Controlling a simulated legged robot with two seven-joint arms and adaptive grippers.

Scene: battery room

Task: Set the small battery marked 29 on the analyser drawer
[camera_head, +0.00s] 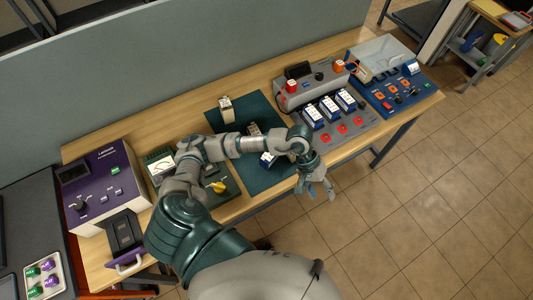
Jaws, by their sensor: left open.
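The purple analyser (103,180) stands at the left end of the bench. Its drawer (124,232) sticks out at the front, with a dark tray and a purple handle; no battery shows on it. Small batteries lie on the dark green mat: one at the back (226,109), one near the middle (253,129) partly behind my arm, and a blue-and-white one (268,159) just below my forearm. Their numbers are too small to read, so I cannot tell which is 29. My left gripper (318,190) is open and empty, right of the mat near the bench's front edge. My right gripper is out of view.
A grey charger (335,128) with several blue-and-white batteries and a blue panel (398,92) stand to the right. A green meter with a yellow knob (218,187) sits between analyser and mat, partly behind my arm. A grey partition (180,70) runs behind the bench.

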